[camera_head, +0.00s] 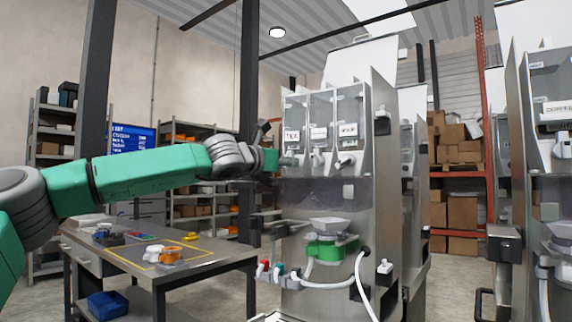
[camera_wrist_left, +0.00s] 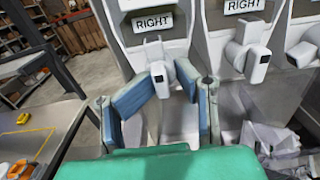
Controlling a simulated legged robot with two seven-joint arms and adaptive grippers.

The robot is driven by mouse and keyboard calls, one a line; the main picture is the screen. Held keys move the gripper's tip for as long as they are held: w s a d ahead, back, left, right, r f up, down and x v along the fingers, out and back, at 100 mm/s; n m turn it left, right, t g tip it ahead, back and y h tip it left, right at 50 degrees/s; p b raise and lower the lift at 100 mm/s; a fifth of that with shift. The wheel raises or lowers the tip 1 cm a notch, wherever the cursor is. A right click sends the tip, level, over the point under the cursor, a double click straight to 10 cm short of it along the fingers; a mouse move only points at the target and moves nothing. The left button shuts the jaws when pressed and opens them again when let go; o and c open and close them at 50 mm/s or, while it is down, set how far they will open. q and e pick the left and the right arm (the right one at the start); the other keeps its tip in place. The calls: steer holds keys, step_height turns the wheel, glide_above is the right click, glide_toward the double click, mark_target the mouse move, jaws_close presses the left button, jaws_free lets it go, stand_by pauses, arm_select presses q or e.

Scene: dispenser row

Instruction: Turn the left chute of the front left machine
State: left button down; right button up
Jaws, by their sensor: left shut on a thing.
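The front left machine (camera_head: 325,190) is a steel cabinet with three clear-fronted bins, each with a white chute below its label. My left gripper (camera_head: 284,160) reaches the leftmost chute from the left and mostly hides it in the head view. In the left wrist view, the left chute (camera_wrist_left: 158,75) is white with a dark-ended knob, under a label reading RIGHT. The blue-padded fingers of my left gripper (camera_wrist_left: 160,88) are on both sides of its knob and shut on it. The middle chute (camera_head: 317,160) and right chute (camera_head: 345,161) are free. My right gripper is not in view.
A work table (camera_head: 160,262) with small parts and a blue bin (camera_head: 107,304) below stands left of the machine. A green-banded hopper (camera_head: 328,245) and white hoses are lower on the machine. Another machine (camera_head: 545,180) stands at the right.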

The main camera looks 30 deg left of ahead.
arm_select(q)
steer(key=c, duration=1.6)
jaws_free()
steer(key=shift+w+a+f, duration=0.1)
steer(key=shift+w+f, duration=0.05)
steer(key=shift+f, duration=0.25)
steer(key=shift+s+a+r, duration=0.1)
steer(key=shift+s+r, duration=0.1)
steer(key=shift+s, duration=0.05)
steer(key=s+a, duration=0.1)
steer(key=s, duration=1)
steer(key=shift+f, duration=0.2)
